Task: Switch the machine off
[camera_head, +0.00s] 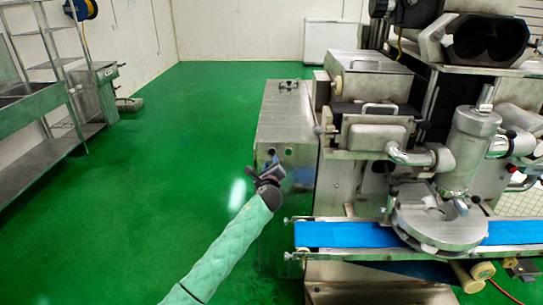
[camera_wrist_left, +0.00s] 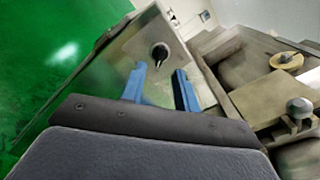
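The encrusting machine (camera_head: 290,115) stands on the right in the head view, a steel body with a blue belt. On the front of its steel cabinet is a black round switch (camera_wrist_left: 160,52), seen in the left wrist view just beyond my fingertips. In the head view a dark knob (camera_head: 271,151) shows on the same panel, just above my gripper. My left gripper (camera_head: 264,172) is in front of this panel. In the left wrist view its two blue fingers (camera_wrist_left: 160,76) are apart with nothing between them. My right gripper is not in view.
The blue conveyor belt (camera_head: 345,235) juts out to the right of my left arm. A steel sink table (camera_head: 35,120) stands at the far left. The green floor (camera_head: 150,190) between is clear. A white chest (camera_head: 330,38) stands at the back wall.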

